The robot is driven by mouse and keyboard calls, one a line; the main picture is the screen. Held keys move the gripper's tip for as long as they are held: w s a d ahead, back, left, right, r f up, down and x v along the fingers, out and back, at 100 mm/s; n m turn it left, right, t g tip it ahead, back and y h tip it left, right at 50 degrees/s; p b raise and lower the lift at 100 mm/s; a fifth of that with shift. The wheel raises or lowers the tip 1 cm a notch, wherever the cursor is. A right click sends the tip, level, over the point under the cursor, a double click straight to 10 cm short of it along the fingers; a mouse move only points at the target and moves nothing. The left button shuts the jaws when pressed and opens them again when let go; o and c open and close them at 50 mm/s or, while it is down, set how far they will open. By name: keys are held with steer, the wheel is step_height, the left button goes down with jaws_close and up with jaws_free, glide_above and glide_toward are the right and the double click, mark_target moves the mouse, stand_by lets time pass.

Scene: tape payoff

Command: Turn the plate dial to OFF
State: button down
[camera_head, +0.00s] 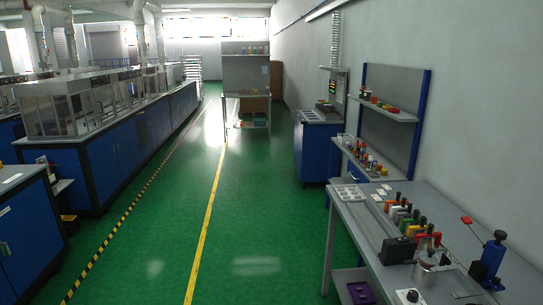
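A small white box with a round black dial (411,295) sits at the front edge of the grey workbench at lower right, partly cut off by the bottom of the picture. Its marks are too small to read, so I cannot tell the dial's setting. It may be the plate dial. A metal pot (425,270) stands just behind it. My gripper is not in view.
The grey workbench (350,215) also holds a black box (398,250), a row of coloured-handled tools (402,212) and a blue upright device (489,260). A purple bin (360,293) is below. The green floor (255,225) left of the bench is clear.

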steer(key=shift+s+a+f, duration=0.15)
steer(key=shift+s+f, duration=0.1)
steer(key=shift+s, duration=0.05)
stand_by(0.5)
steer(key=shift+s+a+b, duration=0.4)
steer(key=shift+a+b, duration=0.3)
steer(key=shift+b, duration=0.5)
stand_by(0.4)
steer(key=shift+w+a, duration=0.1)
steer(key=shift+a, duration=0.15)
stand_by(0.4)
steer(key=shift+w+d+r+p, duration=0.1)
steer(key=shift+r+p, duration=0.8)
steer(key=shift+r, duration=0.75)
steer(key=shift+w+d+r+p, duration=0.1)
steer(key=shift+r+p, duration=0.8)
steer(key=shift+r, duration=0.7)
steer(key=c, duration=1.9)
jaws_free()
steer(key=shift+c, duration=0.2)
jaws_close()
